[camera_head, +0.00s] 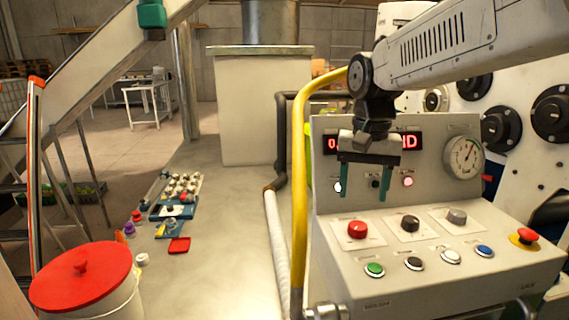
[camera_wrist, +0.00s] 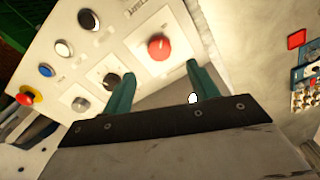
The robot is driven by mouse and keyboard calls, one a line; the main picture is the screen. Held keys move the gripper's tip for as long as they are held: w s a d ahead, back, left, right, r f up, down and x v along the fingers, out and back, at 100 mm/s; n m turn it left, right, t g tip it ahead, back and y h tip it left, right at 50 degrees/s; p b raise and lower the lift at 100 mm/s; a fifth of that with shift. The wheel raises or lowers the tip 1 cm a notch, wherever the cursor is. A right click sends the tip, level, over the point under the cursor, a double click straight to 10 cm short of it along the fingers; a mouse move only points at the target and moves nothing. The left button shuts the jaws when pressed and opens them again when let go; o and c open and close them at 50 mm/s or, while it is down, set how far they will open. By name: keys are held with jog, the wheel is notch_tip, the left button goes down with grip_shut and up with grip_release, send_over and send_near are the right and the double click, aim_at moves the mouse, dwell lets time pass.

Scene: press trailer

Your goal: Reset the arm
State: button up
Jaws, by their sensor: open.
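My gripper (camera_head: 365,184) hangs in front of the upright face of the control panel (camera_head: 335,270), with its green fingers pointing down. It is open and empty, the two fingers well apart. In the wrist view my gripper (camera_wrist: 158,82) shows both fingers over the panel, with the red knob (camera_wrist: 158,46) between and beyond them. In the head view the red knob (camera_head: 357,229) lies below the fingers, apart from them. A black knob (camera_head: 410,223) and a grey knob (camera_head: 456,216) are to its right. My gripper partly hides the red digital display (camera_head: 409,141).
A yellow rail (camera_head: 298,190) rises just left of the panel. A round gauge (camera_head: 463,157) and a red emergency button (camera_head: 524,237) are at the right. A red-lidded bucket (camera_head: 82,280) stands at lower left. Small trays (camera_head: 174,211) lie on the grey surface at left.

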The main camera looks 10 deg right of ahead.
jog(key=shift+n, duration=0.9)
jog(key=s+f, duration=0.2)
jog(key=s, duration=0.1)
jog(key=shift+s+d+f, duration=0.15)
jog(key=shift+s+d, duration=0.05)
jog(key=s+d+f+n, duration=0.1)
jog(key=s, duration=0.8)
jog(key=s+d+f+n+t, duration=0.1)
jog(key=s+d+f, duration=0.1)
jog(key=s, duration=0.8)
jog(key=shift+f+n, duration=0.15)
jog(key=shift+n, duration=0.15)
